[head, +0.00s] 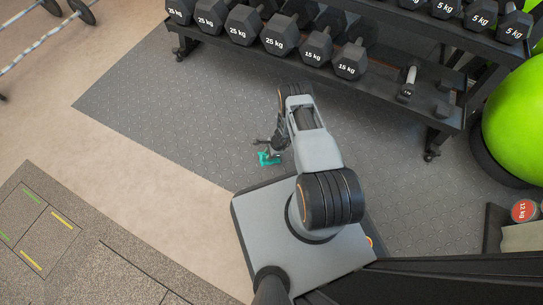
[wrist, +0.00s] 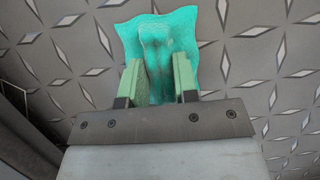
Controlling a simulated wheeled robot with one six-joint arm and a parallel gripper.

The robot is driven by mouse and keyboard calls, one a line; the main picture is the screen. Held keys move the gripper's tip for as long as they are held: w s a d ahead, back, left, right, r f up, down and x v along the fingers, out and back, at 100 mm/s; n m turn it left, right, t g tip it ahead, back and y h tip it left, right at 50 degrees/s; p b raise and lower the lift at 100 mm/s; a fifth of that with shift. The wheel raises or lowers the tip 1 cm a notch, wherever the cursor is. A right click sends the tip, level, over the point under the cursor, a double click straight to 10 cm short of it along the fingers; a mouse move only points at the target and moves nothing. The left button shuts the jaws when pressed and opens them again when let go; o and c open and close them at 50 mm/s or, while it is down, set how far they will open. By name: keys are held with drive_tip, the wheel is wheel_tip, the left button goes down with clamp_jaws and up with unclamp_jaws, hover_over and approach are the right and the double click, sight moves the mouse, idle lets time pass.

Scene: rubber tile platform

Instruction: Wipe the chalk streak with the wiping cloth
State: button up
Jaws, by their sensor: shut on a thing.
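The wiping cloth (head: 268,159) is teal and crumpled, low over the grey tile floor in front of my base in the head view. In the wrist view the cloth (wrist: 168,40) is bunched between the two green fingers of my gripper (wrist: 160,78) and spreads out past their tips. My gripper (head: 270,148) is shut on it. I cannot tell if the cloth touches the floor. No chalk streak can be made out in either view; the cloth, gripper or arm may cover it.
A dumbbell rack (head: 300,60) stands at the back. A green exercise ball (head: 512,120) is at the right, with a weight marked 12 kg (head: 524,210) below it. Barbells (head: 40,40) lie at the upper left. The grey tile floor (head: 150,110) left of my arm is clear.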

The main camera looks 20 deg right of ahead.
drive_tip(key=shift+a, duration=0.1)
wheel_tip(320, 180, up, 7)
drive_tip(key=p, duration=0.5)
drive_tip(key=shift+p, duration=0.3)
